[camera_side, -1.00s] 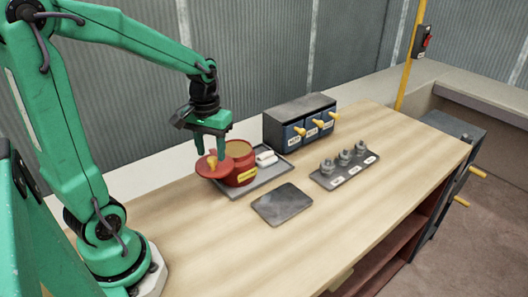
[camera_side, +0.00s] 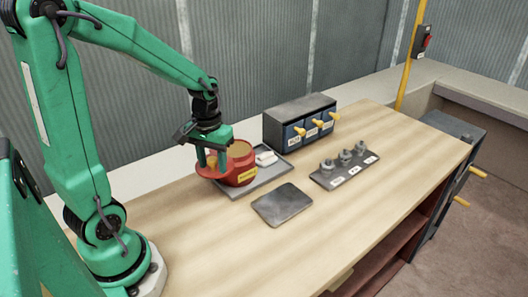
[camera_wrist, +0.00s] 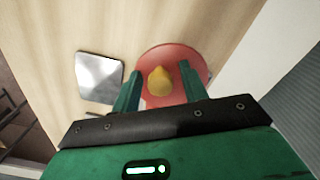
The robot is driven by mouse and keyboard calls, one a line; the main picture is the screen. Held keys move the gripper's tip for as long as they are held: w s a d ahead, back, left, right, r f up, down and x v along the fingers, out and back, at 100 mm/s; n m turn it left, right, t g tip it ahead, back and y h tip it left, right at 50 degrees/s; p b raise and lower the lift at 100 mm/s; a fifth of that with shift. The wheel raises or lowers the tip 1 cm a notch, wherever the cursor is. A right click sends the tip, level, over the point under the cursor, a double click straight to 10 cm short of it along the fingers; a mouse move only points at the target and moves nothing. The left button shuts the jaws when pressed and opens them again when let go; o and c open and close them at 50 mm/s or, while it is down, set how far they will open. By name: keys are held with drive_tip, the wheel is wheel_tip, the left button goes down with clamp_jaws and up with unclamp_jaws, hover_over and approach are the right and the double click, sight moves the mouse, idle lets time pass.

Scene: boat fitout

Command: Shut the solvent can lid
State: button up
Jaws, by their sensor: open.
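The solvent can (camera_side: 242,165) is red with a yellow label and stands on a grey tray (camera_side: 263,179). Its top is open and shows a tan inside. The red lid (camera_side: 213,172) sticks out at the can's left side, open. In the wrist view the lid (camera_wrist: 177,61) is a red disc with a yellow knob (camera_wrist: 160,81). My gripper (camera_side: 211,166) is down over the lid. In the wrist view my gripper's fingers (camera_wrist: 160,84) stand apart on either side of the knob, open, with a gap showing. The fingers partly hide the lid in the side view.
White items (camera_side: 266,158) lie on the tray beside the can. A box of blue drawers with yellow knobs (camera_side: 302,122) stands behind. A dark flat plate (camera_side: 283,204) and a tray with several metal parts (camera_side: 344,170) lie to the right. The front bench top is clear.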

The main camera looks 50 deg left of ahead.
sight(229, 165)
drive_tip(key=shift+f, duration=0.1)
drive_tip(key=c, duration=0.5)
drive_tip(key=shift+w+d, duration=0.1)
drive_tip(key=shift+w+d+f, duration=0.1)
drive_tip(key=shift+w+d, duration=0.2)
drive_tip(key=shift+w, duration=0.6)
drive_tip(key=shift+c, duration=0.5)
drive_tip(key=shift+w+d, duration=0.1)
drive_tip(key=shift+w, duration=1)
drive_tip(key=shift+c, duration=0.2)
drive_tip(key=shift+w, duration=0.1)
